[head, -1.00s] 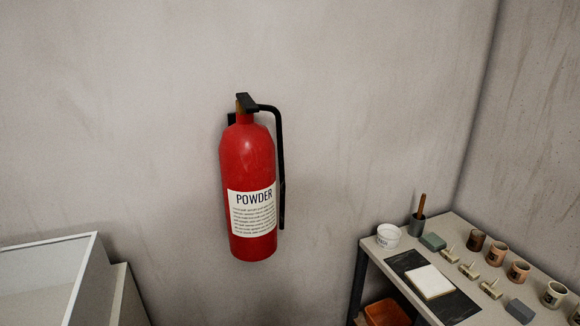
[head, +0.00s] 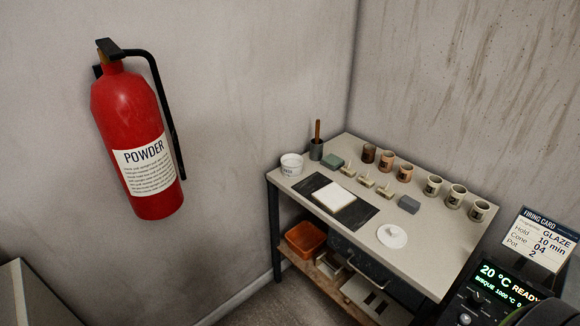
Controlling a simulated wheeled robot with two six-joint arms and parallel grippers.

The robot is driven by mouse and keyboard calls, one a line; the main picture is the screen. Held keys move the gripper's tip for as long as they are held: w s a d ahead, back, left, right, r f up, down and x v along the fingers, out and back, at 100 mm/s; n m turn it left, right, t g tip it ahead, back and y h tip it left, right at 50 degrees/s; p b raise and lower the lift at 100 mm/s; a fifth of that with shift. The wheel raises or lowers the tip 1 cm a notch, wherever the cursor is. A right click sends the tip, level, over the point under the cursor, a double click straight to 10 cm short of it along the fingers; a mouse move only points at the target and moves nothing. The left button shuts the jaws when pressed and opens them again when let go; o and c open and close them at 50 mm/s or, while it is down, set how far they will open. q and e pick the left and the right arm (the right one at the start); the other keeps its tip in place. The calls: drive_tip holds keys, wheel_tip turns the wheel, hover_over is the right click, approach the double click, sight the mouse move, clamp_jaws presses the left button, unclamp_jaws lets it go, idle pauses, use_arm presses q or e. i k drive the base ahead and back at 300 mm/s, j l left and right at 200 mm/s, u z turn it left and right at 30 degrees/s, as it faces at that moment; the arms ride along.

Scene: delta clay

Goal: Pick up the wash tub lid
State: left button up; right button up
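A round white lid (head: 392,236), with what looks like a small knob on top, lies flat on the grey table (head: 420,259) near its front right part. Neither of my grippers shows in the head view.
A black mat (head: 362,212) with a white slab (head: 336,196), small stamps, a grey block (head: 409,204) and several cups stand on the table. An orange bin (head: 306,238) is below. A display panel (head: 500,285) and firing card (head: 540,240) are at right; a red extinguisher (head: 135,140) hangs left.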

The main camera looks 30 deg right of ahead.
sight(393, 237)
drive_tip(key=z, duration=1.65)
